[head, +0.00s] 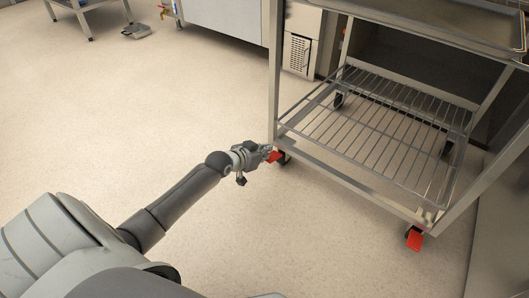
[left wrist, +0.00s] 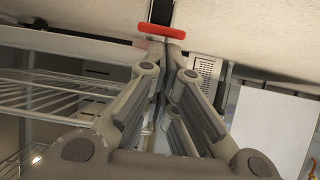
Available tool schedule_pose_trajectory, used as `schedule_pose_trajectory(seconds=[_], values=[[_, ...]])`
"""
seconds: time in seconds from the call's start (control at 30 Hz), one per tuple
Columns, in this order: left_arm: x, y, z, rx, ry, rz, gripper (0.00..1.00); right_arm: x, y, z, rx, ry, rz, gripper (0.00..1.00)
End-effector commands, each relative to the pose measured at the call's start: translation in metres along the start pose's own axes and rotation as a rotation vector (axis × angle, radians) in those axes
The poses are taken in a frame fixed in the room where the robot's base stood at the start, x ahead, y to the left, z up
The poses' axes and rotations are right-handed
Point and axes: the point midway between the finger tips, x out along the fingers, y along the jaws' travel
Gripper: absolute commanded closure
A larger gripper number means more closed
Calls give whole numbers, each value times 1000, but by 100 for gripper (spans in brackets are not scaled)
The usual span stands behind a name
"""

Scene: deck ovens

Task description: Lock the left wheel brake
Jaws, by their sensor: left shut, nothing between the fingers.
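The metal rack cart (head: 274,70) stands at the right in the head view, on small wheels with red brake pedals. The left wheel's red brake pedal (head: 275,156) is at the cart's near left corner. My left gripper (head: 268,152) is at this pedal, its fingers shut with nothing between them. In the left wrist view the red pedal (left wrist: 162,31) lies just beyond the closed fingertips (left wrist: 163,45); I cannot tell whether they touch. Another red brake pedal (head: 414,239) is at the near right corner. My right gripper is not in view.
The cart has a wire shelf (head: 370,120) low down and a tray (head: 440,20) on top. Steel equipment (head: 225,18) stands along the back. A small steel table (head: 85,5) is at the far left.

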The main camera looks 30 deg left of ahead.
Motion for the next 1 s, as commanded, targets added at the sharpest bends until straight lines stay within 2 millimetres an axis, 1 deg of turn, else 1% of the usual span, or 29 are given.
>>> schedule_pose_trajectory(seconds=[0.2,0.67,1.0], values=[[-2,0,3,0,-3,0,100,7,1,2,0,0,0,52],[-2,0,12,1,-5,1,100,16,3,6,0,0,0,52],[-2,0,29,1,-9,0,100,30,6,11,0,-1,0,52]])
